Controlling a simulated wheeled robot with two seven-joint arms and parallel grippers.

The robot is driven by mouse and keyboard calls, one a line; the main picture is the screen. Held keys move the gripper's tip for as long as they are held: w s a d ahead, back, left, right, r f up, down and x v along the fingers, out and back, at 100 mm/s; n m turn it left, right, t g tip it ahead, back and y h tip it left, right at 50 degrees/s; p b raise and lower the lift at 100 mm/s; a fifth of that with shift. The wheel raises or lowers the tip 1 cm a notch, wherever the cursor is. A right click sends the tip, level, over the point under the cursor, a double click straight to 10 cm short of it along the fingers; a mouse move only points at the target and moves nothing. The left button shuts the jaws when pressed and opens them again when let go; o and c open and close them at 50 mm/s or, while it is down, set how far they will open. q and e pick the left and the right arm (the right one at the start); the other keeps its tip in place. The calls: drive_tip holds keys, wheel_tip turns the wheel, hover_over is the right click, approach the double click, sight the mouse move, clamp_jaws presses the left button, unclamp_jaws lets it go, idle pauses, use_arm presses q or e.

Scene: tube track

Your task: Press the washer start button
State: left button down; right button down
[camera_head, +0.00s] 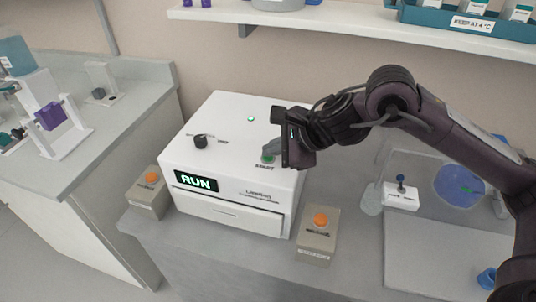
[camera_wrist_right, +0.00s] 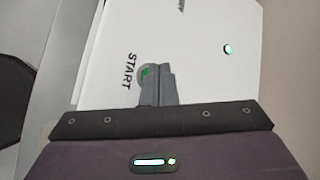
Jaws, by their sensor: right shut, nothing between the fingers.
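The washer (camera_head: 235,160) is a white box on the grey bench, with a dark knob on top and a display (camera_head: 196,182) that reads RUN in green. The green start button (camera_head: 267,158) is on its top, above the word START. It also shows in the right wrist view (camera_wrist_right: 146,71), partly covered by my fingers. My right gripper (camera_head: 273,148) is shut and empty, its fingertips at the button. I cannot tell whether they touch it. My left gripper is not in view.
Two beige boxes with orange buttons flank the washer, one at the left (camera_head: 150,190) and one at the right (camera_head: 317,236). A shelf (camera_head: 350,18) runs above the bench. A purple block stands in a white stand (camera_head: 62,140) on the left counter. A small blue-knobbed device (camera_head: 401,197) stands at right.

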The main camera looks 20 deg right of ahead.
drive_tip(key=shift+r+p, duration=0.5)
drive_tip(key=shift+r, duration=0.4)
wheel_tip(320, 180, up, 5)
drive_tip(key=p, duration=0.3)
drive_tip(key=shift+f, duration=0.1)
idle(0.9)
